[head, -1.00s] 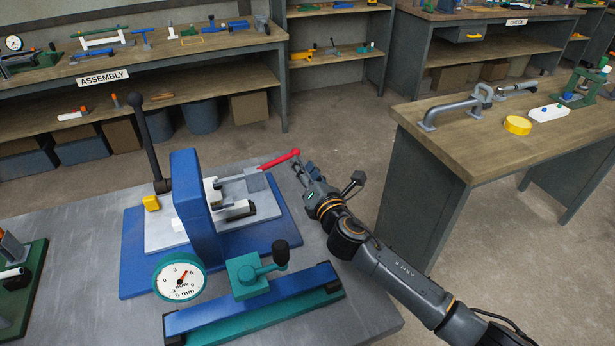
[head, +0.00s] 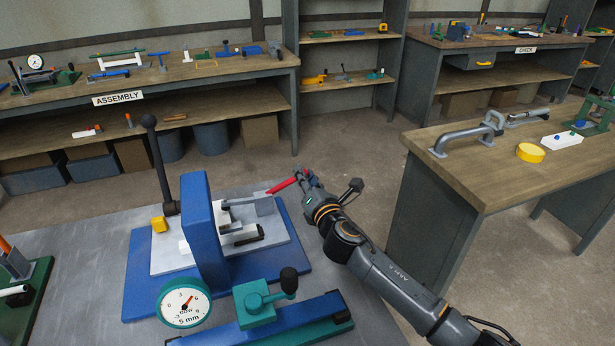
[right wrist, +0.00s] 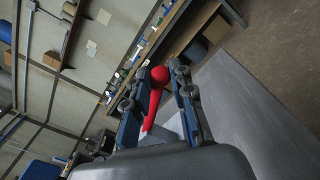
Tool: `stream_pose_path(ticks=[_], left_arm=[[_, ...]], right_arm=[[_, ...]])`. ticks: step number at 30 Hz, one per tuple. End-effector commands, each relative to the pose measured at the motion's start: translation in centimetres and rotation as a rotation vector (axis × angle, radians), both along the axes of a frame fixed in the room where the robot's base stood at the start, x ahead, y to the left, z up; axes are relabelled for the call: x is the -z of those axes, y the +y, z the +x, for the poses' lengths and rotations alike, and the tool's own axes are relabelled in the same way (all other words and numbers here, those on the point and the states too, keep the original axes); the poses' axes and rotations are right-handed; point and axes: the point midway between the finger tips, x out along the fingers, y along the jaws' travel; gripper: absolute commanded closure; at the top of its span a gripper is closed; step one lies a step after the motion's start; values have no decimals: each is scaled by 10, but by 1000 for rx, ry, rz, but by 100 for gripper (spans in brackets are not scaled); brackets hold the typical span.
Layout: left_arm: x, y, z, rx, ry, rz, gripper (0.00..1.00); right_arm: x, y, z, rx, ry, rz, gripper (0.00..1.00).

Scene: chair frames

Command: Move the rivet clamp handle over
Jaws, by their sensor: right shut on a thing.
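The rivet clamp handle (head: 283,185) is a red lever on the blue rivet fixture (head: 135,275), at the right side of its white plate. It slopes up to the right and ends in a round knob. My right gripper (head: 303,176) is shut on the handle near its knob end. In the right wrist view the red handle (right wrist: 154,105) stands between the two fingers of my right gripper (right wrist: 160,95), with the ball knob (right wrist: 160,75) near the fingertips. The head view shows the fingers partly covering the knob. My left gripper is not in view.
A black lever (head: 160,165) stands upright at the fixture's left. A dial gauge (head: 184,302) and a teal clamp on a blue bar (head: 262,305) lie in front. A wooden bench (head: 475,175) stands to the right, beyond a floor gap.

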Motion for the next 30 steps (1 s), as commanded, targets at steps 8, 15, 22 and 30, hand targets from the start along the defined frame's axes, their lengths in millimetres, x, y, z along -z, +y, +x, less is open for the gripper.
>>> stream_pose_path(ticks=[8,15,22,30], left_arm=[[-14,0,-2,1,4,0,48],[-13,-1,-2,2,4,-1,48],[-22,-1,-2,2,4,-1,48],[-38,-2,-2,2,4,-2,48]], right_arm=[[-14,9,-3,-7,-1,2,95],[-13,9,-3,-7,-1,3,95],[-22,14,-5,-8,-1,5,95],[-38,25,-9,-8,-1,5,95]])
